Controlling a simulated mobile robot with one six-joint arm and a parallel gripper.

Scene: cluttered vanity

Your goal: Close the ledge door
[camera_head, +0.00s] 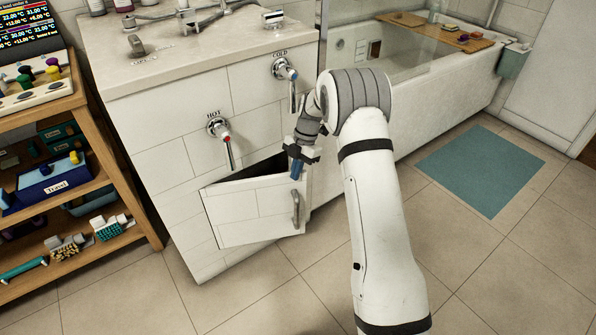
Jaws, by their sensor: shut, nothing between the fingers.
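The ledge door (245,215) is a white tiled panel low on the front of the white tiled vanity ledge (165,155). It stands partly open, with a dark gap (262,167) above its top edge that widens toward the right. A grey bar handle (296,208) is on the door's right part. My gripper (296,170) is shut and empty, pointing down at the top of the door near its right end, above the handle. I cannot tell whether its blue fingertips touch the door. My wrist and arm hide part of the ledge to the right.
The HOT lever (222,135) and COLD lever (285,72) stick out above the door, the COLD one close to my gripper. A wooden shelf (135,185) with several items stands at left. A bathtub (440,100) and teal mat (480,170) are at right. Front floor is clear.

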